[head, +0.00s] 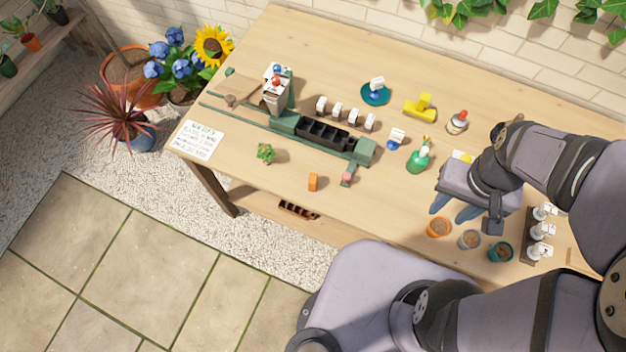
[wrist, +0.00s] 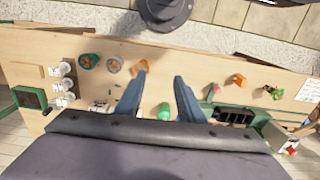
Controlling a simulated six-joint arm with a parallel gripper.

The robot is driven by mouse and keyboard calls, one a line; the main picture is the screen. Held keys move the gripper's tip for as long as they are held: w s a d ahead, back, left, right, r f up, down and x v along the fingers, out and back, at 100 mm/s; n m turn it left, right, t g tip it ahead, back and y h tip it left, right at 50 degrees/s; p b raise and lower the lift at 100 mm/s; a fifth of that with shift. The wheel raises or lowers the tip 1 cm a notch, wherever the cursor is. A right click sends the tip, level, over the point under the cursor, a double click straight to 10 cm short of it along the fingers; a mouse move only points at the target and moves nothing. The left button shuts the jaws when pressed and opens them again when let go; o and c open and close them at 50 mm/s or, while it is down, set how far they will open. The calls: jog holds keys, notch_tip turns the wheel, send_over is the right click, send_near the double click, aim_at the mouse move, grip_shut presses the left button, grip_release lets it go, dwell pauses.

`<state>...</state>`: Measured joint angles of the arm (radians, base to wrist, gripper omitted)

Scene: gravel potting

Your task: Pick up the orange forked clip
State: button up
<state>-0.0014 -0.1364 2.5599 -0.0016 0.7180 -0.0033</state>
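A small orange block-like piece (head: 313,182), which I take for the orange forked clip, lies on the table near its front edge, left of the pink-topped green piece. Its fork is too small to make out. It also shows in the wrist view (wrist: 239,79), right of my fingers. My gripper (head: 453,208) is well to the right of it, above the table near the small pots. In the wrist view my gripper (wrist: 159,80) has its two blue fingers apart, with nothing held between them.
Orange (head: 439,227), grey (head: 470,239) and teal (head: 501,251) pots stand near my gripper, beside a rack of white-tagged items (head: 540,235). A green spray bottle (head: 419,159) and a green fixture with a black tray (head: 324,134) stand farther left. A small plant (head: 265,152) is left of the clip.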

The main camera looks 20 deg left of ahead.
jog(key=shift+o, duration=0.7)
